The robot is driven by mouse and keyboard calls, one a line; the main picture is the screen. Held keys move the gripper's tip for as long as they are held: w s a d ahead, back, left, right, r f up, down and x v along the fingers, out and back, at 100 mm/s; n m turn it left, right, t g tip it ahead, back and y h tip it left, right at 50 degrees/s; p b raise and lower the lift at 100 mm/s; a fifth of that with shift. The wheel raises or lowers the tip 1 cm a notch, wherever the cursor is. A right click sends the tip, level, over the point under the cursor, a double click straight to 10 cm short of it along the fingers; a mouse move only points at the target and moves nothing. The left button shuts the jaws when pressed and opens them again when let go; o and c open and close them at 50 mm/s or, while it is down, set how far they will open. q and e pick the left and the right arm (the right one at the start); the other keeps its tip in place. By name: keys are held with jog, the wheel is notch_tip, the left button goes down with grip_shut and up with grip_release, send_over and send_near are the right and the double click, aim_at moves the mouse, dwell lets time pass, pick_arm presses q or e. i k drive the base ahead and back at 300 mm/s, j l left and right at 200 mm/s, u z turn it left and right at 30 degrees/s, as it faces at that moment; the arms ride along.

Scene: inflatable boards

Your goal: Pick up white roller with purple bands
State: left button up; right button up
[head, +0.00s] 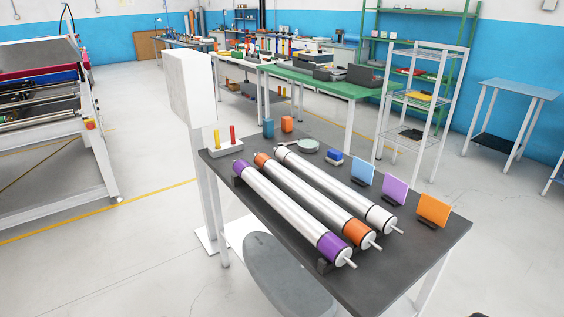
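The white roller with purple bands (285,207) lies on the dark table (436,239), along its near left edge. Its purple bands are near its two ends, and a thin metal shaft sticks out at the front end. It rests on small dark supports. A white roller with orange bands (310,195) lies beside it to the right. A plain white roller (335,184) lies farther right. Neither of my grippers shows in the head view.
Blue, purple and orange cards (433,209) stand along the table's right side. A white tray (226,149) with red and yellow pegs, blue and orange cups (287,124) and a round dish (308,146) sit at the back.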

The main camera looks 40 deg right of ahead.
aim_at(337, 251)
jog(key=i+j+z, duration=0.1)
jog(key=z, duration=0.35)
jog(key=i+j+z, duration=0.2)
jog(key=z, duration=0.3)
jog(key=i+j+z, duration=0.25)
jog(key=z, duration=0.2)
jog(key=i+j+z, duration=0.1)
jog(key=j+z, duration=0.2)
jog(key=z, duration=0.2)
jog(key=j+z, duration=0.3)
jog(key=z, duration=0.15)
jog(key=i, duration=0.05)
